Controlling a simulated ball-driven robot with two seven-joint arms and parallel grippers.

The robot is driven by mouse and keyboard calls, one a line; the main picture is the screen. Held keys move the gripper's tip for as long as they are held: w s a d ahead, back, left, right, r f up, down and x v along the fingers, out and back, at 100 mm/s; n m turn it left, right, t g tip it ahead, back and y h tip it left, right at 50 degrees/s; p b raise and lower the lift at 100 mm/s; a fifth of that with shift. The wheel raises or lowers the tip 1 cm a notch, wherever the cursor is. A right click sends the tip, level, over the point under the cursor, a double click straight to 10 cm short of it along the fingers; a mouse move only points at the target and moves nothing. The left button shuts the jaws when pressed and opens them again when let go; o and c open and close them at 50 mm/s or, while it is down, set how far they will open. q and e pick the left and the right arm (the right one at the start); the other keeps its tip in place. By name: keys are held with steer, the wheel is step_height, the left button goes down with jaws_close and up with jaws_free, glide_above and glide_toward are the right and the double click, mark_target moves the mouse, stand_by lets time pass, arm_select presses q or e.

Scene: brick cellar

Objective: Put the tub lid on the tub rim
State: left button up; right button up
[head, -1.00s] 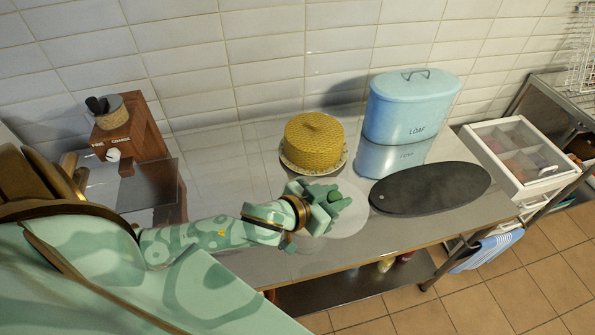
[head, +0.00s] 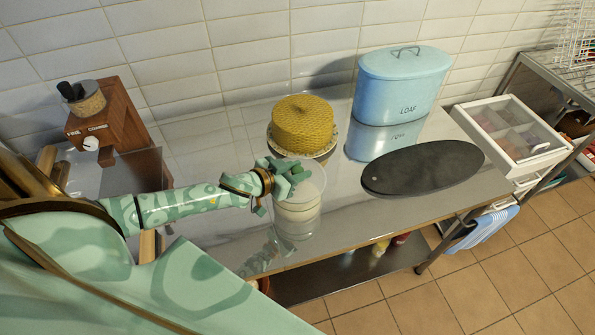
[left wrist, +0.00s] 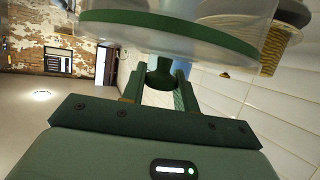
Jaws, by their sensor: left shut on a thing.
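My left gripper (head: 288,178) is shut on the green knob (left wrist: 160,76) of the tub lid. The lid (head: 313,172) is a clear disc; its green rim (left wrist: 165,27) shows in the left wrist view. In the head view a pale, see-through round tub (head: 298,215) appears below the lid, near the front of the steel table. The lid covers its top, so I cannot tell whether the lid touches the tub rim or hovers above it. My right gripper is not in view.
A yellow woven-looking cake (head: 303,122) on a plate stands just behind the lid. A blue loaf bin (head: 400,90) stands behind a dark oval board (head: 420,168) to the right. A wooden grinder (head: 105,128) stands at the left. The steel table (head: 375,215) is clear in front of the board.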

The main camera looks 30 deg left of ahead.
arm_select(q)
steer(key=shift+f, duration=0.1)
steer(key=o, duration=1)
steer(key=shift+c, duration=0.2)
